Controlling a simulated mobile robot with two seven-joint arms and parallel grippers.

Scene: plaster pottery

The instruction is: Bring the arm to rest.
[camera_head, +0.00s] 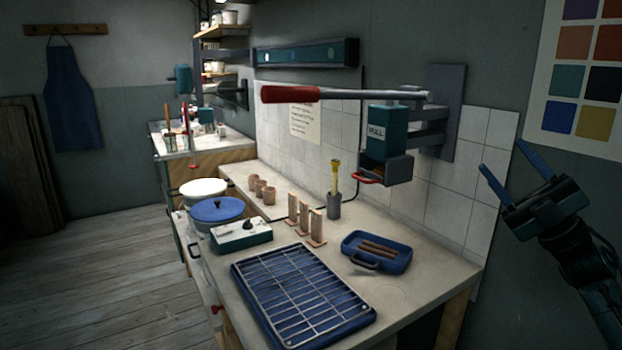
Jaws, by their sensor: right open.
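My right gripper (507,169) is at the right of the head view, raised in front of the dark wall. Its two blue fingers are spread apart with nothing between them, so it is open and empty. It is to the right of the worktable (412,283), apart from it and from everything on it. My left gripper is not in view.
A wall-mounted press with a red-handled lever (290,94) juts over the table. Floor at left is clear.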

